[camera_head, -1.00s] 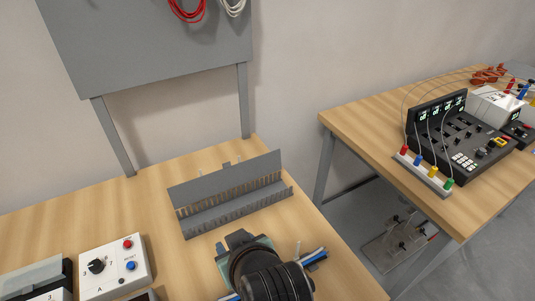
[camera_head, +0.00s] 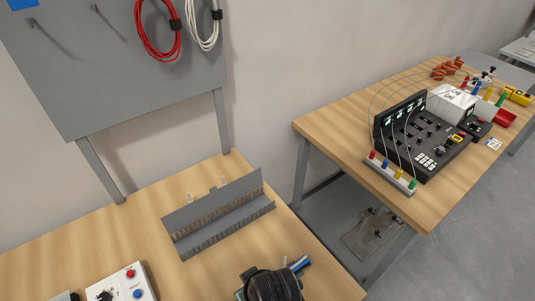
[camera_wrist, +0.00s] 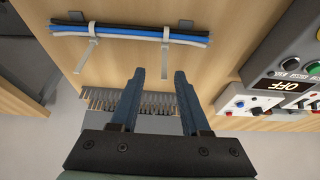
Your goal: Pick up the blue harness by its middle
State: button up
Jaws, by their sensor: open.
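The blue harness (camera_wrist: 130,33) is a straight bundle of blue, black and pale cables, seen across the top of the wrist view. Two pale ties (camera_wrist: 167,50) cross it, with their tails hanging toward my gripper. In the head view only one end of the harness (camera_head: 301,263) shows, beside my dark wrist; the rest is hidden. My gripper (camera_wrist: 159,74) is open and empty. Its two fingers point toward the middle stretch of the harness, apart from it in the picture. My fingertips are hidden in the head view.
A grey slotted duct (camera_head: 222,218) lies on the wooden bench (camera_head: 60,250), behind my wrist. A white control box (camera_head: 122,284) stands at front left. Grey brackets (camera_wrist: 185,24) are at the harness. Red cable (camera_head: 158,30) hangs on the grey panel. A second bench (camera_head: 330,135) holds instruments.

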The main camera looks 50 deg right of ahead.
jog(key=shift+a+p+x, duration=0.15)
jog(key=shift+p+x, duration=0.25)
jog(key=shift+x, duration=1.05)
jog(key=shift+a+p+x, duration=0.1)
jog(key=shift+p+x, duration=0.25)
jog(key=shift+x, duration=1.15)
jog(key=shift+w, duration=0.15)
grip_shut()
jog(key=shift+r, duration=0.1)
